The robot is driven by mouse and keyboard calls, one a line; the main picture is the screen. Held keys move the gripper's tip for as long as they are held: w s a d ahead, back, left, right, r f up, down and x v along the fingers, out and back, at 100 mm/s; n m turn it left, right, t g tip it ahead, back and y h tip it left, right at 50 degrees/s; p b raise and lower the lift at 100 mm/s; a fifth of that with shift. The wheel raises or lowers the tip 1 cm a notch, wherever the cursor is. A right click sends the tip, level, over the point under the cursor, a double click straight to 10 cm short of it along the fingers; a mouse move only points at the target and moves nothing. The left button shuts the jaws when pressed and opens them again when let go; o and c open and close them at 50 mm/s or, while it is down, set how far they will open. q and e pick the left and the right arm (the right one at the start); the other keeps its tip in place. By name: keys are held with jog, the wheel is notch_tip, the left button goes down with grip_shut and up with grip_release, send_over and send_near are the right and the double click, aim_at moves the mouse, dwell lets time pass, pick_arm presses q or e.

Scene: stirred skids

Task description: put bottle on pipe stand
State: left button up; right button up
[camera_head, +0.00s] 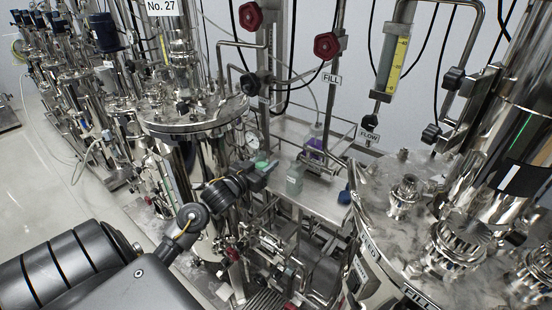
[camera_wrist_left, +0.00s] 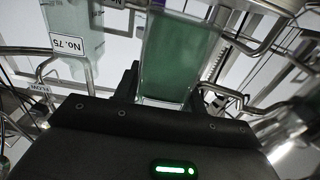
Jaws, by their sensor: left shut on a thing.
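My left gripper (camera_head: 277,170) reaches in from the lower left in the head view. A translucent grey-green bottle (camera_head: 294,180) shows at its fingertips, above a metal shelf. In the left wrist view a green bottle (camera_wrist_left: 180,58) stands between the dark fingers of my left gripper (camera_wrist_left: 160,88), which is shut on it. The fingers hide part of its sides. A metal pipe frame (camera_head: 331,165) stands on the shelf to the right of the bottle. I cannot tell for sure whether this is the pipe stand. My right gripper is not in view.
A purple item (camera_head: 316,147) is at the pipe frame, and a dark blue item (camera_head: 344,197) sits at the shelf's (camera_head: 322,200) right end. A steel vessel (camera_head: 195,115) is left and a tank lid (camera_head: 405,230) right. Pipes crowd below; the shelf's front has bare room.

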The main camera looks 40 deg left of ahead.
pick_arm(q)
jog(key=shift+w, duration=0.5)
jog(key=w+p, duration=0.1)
jog(key=w, duration=0.3)
jog(key=shift+r, duration=0.15)
jog(key=shift+f, duration=0.95)
jog(key=shift+s+a, duration=0.1)
jog(key=shift+s, duration=0.1)
jog(key=shift+f, duration=0.1)
jog(key=o, duration=1.1)
jog(key=shift+o, duration=0.2)
